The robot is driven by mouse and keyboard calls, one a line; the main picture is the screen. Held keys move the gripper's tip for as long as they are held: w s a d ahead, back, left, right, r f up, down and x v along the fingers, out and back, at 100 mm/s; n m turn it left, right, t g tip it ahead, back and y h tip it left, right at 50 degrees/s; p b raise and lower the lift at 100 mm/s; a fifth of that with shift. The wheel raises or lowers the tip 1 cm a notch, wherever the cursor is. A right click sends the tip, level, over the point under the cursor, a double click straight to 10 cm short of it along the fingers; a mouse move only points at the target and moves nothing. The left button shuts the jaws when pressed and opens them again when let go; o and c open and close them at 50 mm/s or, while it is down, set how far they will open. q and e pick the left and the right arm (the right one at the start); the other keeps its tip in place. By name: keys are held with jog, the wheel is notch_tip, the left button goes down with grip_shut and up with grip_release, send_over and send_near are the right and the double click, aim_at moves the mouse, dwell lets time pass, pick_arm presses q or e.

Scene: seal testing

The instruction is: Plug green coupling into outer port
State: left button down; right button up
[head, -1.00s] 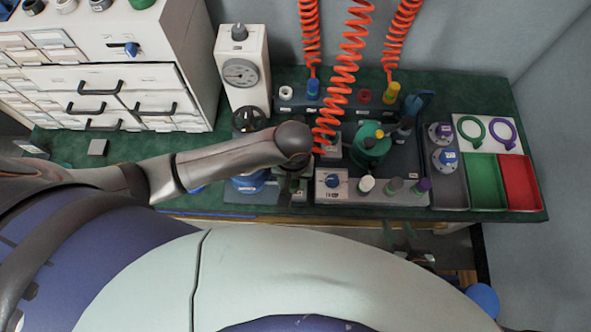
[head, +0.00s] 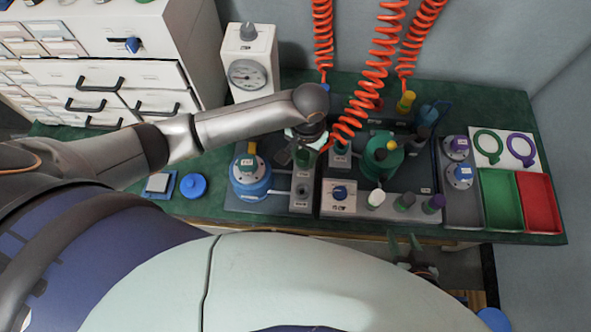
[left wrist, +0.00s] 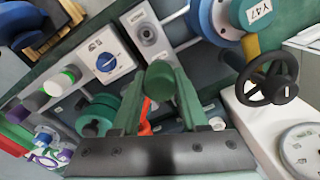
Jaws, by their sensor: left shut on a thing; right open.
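My left gripper (head: 308,142) is over the bench beside the blue canister. In the left wrist view its green fingers are shut on the green coupling (left wrist: 160,80), with an orange hose behind it. A grey port block (head: 303,188) lies at the front, right of the canister; its round port (left wrist: 148,38) shows bare in the left wrist view, apart from the coupling. I cannot tell whether this is the outer port. My right gripper (head: 407,246) is open and empty, low beyond the bench's front edge.
A blue canister (head: 250,180) stands left of the port block. A white box with a blue knob (head: 339,196) and a green vessel (head: 383,158) stand to the right. A gauge tower (head: 248,62) stands behind. Orange coiled hoses (head: 383,65) hang over the bench.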

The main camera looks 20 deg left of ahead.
pick_arm(q)
jog(key=shift+m, duration=0.4)
jog(key=w+f+b, duration=0.2)
jog(key=w+a+f+b, duration=0.1)
jog(key=w+f+b, duration=0.1)
jog(key=b, duration=0.1)
jog(key=shift+w+b, duration=0.35)
jog(key=shift+f+b, duration=0.5)
jog(key=shift+b, duration=0.15)
jog(key=shift+f, duration=0.1)
jog(key=shift+p, duration=0.4)
dwell(0.5)
jog(key=shift+p, duration=0.6)
